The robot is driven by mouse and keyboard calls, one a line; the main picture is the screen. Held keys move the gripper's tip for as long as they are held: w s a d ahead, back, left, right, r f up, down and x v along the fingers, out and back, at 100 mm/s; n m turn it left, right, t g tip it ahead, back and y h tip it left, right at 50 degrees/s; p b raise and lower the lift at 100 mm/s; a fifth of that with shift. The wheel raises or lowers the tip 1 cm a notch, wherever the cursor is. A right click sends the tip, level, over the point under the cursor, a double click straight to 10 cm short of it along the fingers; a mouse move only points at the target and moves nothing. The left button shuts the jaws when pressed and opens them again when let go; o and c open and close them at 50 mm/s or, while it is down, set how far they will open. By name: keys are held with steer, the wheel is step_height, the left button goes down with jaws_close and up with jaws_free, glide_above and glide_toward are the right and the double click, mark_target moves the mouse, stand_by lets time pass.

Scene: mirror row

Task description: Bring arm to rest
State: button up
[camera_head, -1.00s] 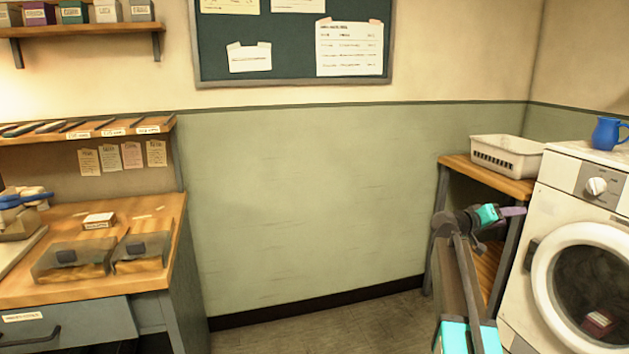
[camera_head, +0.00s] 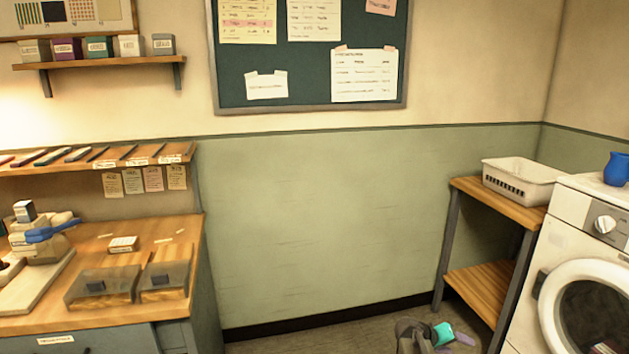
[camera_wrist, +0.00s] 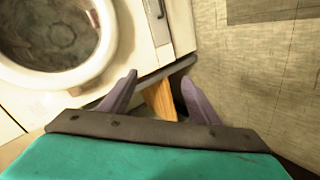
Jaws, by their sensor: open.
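My gripper (camera_head: 464,339) is low at the bottom edge of the head view, in front of the wooden side table and left of the washing machine. Only the end of my arm shows there, with a teal part and a purple finger. In the wrist view my gripper (camera_wrist: 158,80) has its two purple fingers spread apart. Nothing is held between them. The side table's wooden shelf (camera_wrist: 159,101) shows beyond the gap. The rest of my arm is out of the head view.
The washing machine (camera_head: 562,221) stands at the right with a blue jug (camera_head: 616,169) on top. The side table (camera_head: 466,190) holds a white basket (camera_head: 521,182). At the left is a workbench (camera_head: 187,232) with trays and a stamp. Floor between is clear.

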steer(key=s+a+f+g+y+p, duration=0.1)
steer(key=s+a+f+y+p, duration=0.1)
steer(key=s+a+f, duration=0.45)
steer(key=s+a+f+n+g+y+p, duration=0.1)
steer(key=s+a+f+g+p, duration=0.2)
steer(key=s, duration=0.6)
steer(key=s+a+f+y+p, duration=0.2)
steer(key=s+a+f, duration=0.35)
steer(key=s, duration=0.25)
steer(key=s+a+f+g+y+p, duration=0.1)
steer(key=s+a+g+y, duration=0.1)
steer(key=s+a, duration=0.4)
steer(key=s+a+f+g+y, duration=0.1)
steer(key=s+a+g+y, duration=0.1)
steer(key=s+a, duration=0.5)
steer(key=s+y, duration=0.1)
steer(key=s, duration=0.5)
steer(key=shift+s+n+y+p, duration=0.3)
steer(key=shift+s+p, duration=0.05)
steer(key=shift+p, duration=0.05)
steer(key=shift+a, duration=0.1)
steer(key=c, duration=0.6)
steer(key=shift+c, duration=0.2)
